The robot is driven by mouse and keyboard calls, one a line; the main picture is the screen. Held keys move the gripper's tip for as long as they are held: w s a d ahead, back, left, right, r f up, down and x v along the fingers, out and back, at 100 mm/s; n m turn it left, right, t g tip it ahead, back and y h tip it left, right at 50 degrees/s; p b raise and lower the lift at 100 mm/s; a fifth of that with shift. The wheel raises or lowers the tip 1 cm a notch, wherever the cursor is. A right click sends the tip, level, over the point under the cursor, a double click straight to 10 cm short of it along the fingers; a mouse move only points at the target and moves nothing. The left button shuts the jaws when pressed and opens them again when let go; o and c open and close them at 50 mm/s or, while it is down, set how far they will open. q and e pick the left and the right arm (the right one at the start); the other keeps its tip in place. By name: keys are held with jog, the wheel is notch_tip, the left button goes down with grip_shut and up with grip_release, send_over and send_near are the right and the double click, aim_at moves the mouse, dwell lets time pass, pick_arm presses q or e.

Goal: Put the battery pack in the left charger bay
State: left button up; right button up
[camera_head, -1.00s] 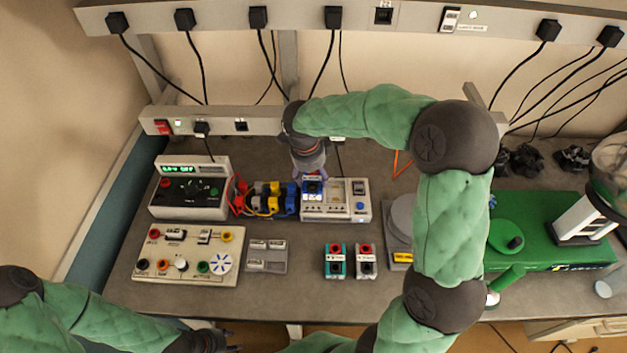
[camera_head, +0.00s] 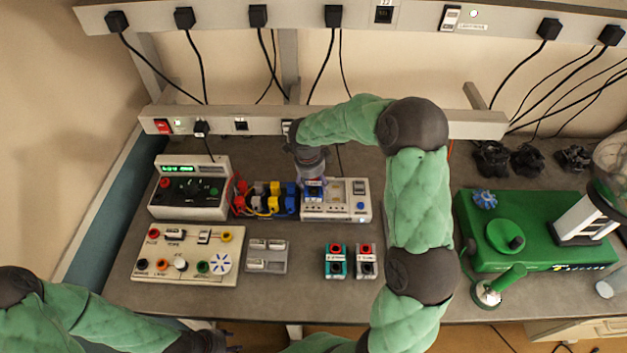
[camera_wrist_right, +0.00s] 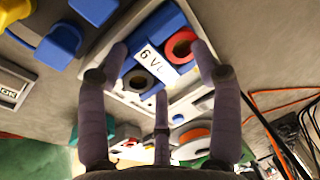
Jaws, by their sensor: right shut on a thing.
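A blue battery pack (camera_head: 314,194) with a white label is over the left part of the white charger (camera_head: 345,212) at the back middle of the bench. The right wrist view shows the pack (camera_wrist_right: 172,22), with its "6 V" label and red and black terminals, between my fingers. My right gripper (camera_head: 313,182) points down and is shut on the pack. The pack covers the left bay; I cannot tell whether it is fully seated. The right bay looks empty. My left gripper (camera_head: 230,347) is at the bottom edge, away from the charger, its fingers partly cut off.
A rack of coloured blocks with leads (camera_head: 264,198) stands close left of the charger. A teal pack (camera_head: 335,261) and a grey-red pack (camera_head: 365,261) lie in front. A green machine (camera_head: 540,230) is at right. Bare bench lies between charger and packs.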

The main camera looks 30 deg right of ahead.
aim_at(309, 188)
jog(key=o, duration=1.7)
jog(key=shift+f, duration=0.1)
notch_tip(309, 188, up, 12)
jog(key=a+p, duration=0.1)
jog(key=a, duration=0.1)
jog(key=shift+s, duration=0.45)
